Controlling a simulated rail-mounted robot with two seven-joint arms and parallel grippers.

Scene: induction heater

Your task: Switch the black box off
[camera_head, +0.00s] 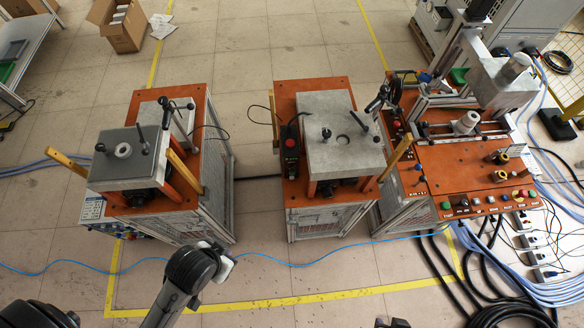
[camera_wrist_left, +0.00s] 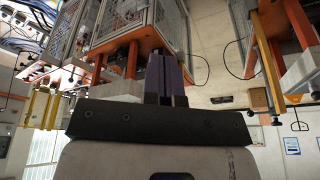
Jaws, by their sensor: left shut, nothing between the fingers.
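A slim black box (camera_head: 290,150) with a red button and a small green mark stands on the orange top of the middle station (camera_head: 313,88), left of its grey metal block. Whether it is switched on I cannot tell. My left gripper (camera_wrist_left: 166,60) shows in the left wrist view with its dark fingers together and nothing between them. In the head view my left arm comes up from the bottom, in front of the gap between the left and middle stations, well apart from the box. The gripper's fingers are hidden there. My right gripper is not seen.
A left station (camera_head: 128,155) with a grey plate stands beside the middle one. A larger orange machine (camera_head: 450,170) with several buttons stands at the right. Yellow bars (camera_head: 397,155) stick out from the stations. Black cables (camera_head: 500,312) lie at front right. Floor in front is mostly free.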

